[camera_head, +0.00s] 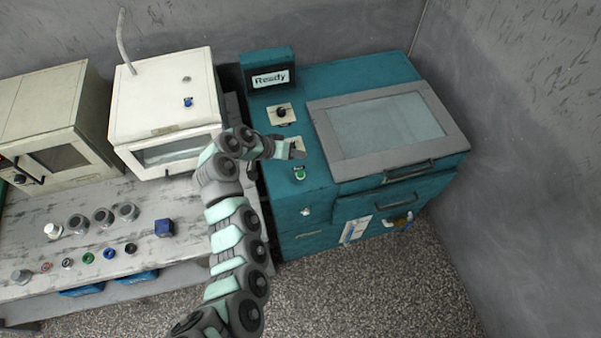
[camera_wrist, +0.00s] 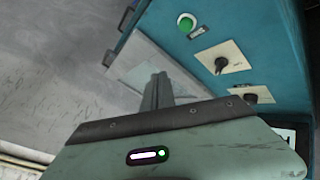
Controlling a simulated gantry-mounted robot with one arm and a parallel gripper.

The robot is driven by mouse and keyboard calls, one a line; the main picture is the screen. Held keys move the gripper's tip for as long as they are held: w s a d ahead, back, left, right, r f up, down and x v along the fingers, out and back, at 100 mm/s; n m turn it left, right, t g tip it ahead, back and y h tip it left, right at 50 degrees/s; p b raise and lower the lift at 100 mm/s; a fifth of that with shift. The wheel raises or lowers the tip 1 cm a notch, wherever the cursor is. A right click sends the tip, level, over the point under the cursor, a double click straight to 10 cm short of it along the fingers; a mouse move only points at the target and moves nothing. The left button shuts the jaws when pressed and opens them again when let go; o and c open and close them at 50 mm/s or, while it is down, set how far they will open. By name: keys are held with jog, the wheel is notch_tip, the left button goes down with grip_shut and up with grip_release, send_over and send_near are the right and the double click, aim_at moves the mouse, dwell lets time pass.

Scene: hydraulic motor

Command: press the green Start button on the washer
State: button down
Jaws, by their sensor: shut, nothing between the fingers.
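The washer (camera_head: 340,78) is a teal machine with a grey-framed window lid, and its small display (camera_head: 271,79) reads "Ready". The green Start button (camera_head: 299,174) is on the left part of its top in the head view, below two knob plates. It also shows as a round green button with a pale rim in the wrist view (camera_wrist: 186,22). My gripper (camera_head: 297,150) is shut and empty, just above the washer's left side and beyond the button in the head view. In the wrist view its closed fingers (camera_wrist: 159,82) are apart from the button, which lies above them in the picture.
A knob (camera_head: 281,112) on a pale plate is near my gripper; a second plate is partly hidden by it. A white box machine (camera_head: 165,100) stands left of the washer. The bench (camera_head: 110,215) holds several small parts and a blue cube (camera_head: 164,228).

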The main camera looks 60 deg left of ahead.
jog(key=b, duration=0.3)
send_over(298, 175)
notch_tip(298, 175, down, 8)
jog(key=shift+r, duration=0.15)
jog(key=shift+a+f+b, duration=0.1)
jog(key=shift+f+b, duration=0.2)
jog(key=shift+f, duration=0.1)
jog(key=shift+f, duration=0.1)
dwell(1.5)
jog(key=shift+f+b, duration=0.35)
jog(key=shift+b, duration=0.4)
jog(key=shift+f+b, duration=0.35)
jog(key=shift+b, duration=0.15)
jog(key=shift+r, duration=0.1)
dwell(0.6)
jog(key=shift+r, duration=0.65)
jog(key=shift+r, duration=0.15)
